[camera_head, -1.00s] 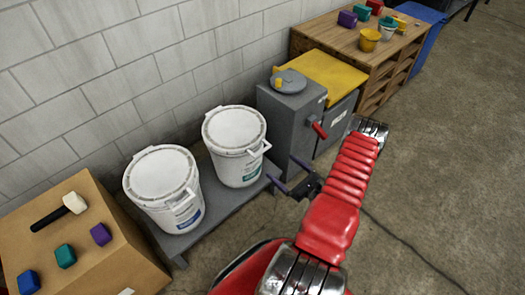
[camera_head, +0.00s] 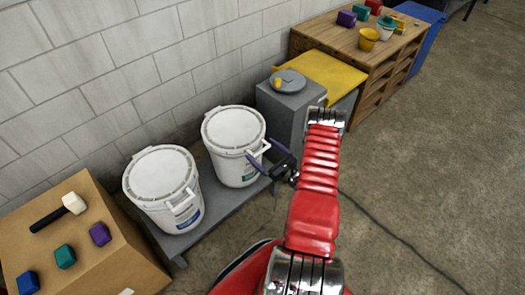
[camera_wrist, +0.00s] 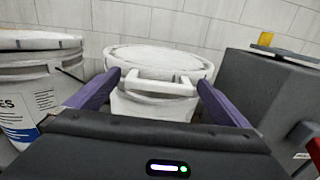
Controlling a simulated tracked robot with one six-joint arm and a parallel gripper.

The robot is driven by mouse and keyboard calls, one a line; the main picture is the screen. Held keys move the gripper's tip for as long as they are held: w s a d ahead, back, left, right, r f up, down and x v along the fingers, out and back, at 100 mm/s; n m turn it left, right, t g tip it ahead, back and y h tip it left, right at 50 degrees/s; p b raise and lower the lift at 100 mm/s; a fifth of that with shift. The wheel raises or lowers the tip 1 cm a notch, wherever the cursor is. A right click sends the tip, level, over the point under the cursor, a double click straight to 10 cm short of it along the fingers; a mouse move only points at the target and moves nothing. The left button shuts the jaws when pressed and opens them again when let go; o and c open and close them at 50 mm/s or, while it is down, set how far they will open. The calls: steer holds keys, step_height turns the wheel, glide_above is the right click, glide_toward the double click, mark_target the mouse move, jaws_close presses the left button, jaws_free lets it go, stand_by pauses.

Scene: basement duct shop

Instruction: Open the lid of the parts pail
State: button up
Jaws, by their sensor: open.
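Two white pails with closed white lids stand side by side; I cannot tell which is the parts pail. The right pail (camera_head: 232,165) has a lid (camera_head: 233,128) with a white loop handle (camera_wrist: 160,88) at its front rim. The left pail (camera_head: 165,205) has a blue label and its own lid (camera_head: 160,172). My gripper (camera_wrist: 158,78) is open, with purple fingers on either side of the right pail's handle in the wrist view. Contact is not clear. In the head view, my gripper (camera_head: 260,151) is at that pail's front rim.
The pails stand on a low grey platform (camera_head: 222,203). A grey box (camera_head: 291,108) with a round grey top is close to their right. A cardboard box (camera_head: 85,240) with a mallet (camera_head: 60,212) and blocks stands left. The floor at right is open.

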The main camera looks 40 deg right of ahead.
steer(key=shift+w, duration=0.45)
steer(key=c, duration=1.5)
steer(key=shift+d, duration=0.1)
steer(key=shift+r, duration=0.15)
